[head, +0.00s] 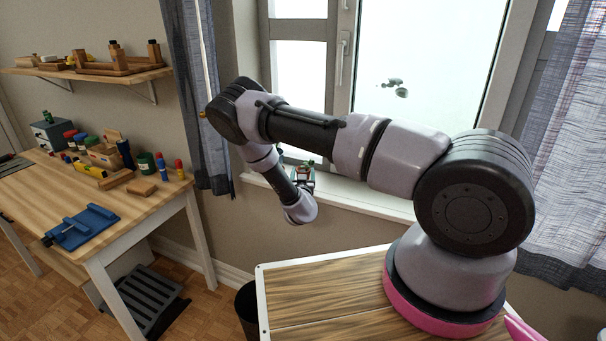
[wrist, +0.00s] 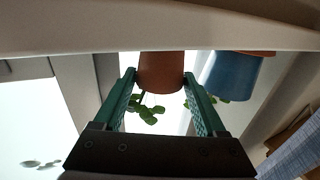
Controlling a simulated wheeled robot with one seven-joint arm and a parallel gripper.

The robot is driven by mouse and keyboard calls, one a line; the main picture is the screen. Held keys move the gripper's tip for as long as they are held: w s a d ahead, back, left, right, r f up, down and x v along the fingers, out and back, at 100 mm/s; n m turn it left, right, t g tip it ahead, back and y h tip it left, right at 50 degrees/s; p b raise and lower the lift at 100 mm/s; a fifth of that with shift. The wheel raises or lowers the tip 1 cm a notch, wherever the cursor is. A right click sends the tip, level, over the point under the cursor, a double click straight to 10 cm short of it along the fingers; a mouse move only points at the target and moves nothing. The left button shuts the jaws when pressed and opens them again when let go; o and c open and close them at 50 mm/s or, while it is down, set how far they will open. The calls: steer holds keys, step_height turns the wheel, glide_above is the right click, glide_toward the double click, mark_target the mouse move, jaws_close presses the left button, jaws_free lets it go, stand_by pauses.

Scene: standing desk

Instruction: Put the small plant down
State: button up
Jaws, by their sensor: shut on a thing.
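In the wrist view, which looks upside down, the small plant has a terracotta pot (wrist: 161,70) and round green leaves (wrist: 147,110). My gripper (wrist: 159,76) has its two green fingers on either side of this pot, shut on it. The pot's base meets the edge of the pale window sill (wrist: 60,36); I cannot tell whether it rests on it or hangs just above. In the head view my gripper and the plant are small and partly hidden behind my forearm, by the sill (head: 350,190).
A blue pot (wrist: 230,76) with green leaves stands close beside the held pot. The window (head: 420,70) is right behind the sill. A wooden workbench (head: 150,207) with tools is at the left, with a shelf (head: 90,72) above. A dark bin (head: 247,305) stands on the floor.

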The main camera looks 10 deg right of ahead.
steer(key=shift+f, duration=0.1)
steer(key=o, duration=1.5)
steer(key=shift+c, duration=0.2)
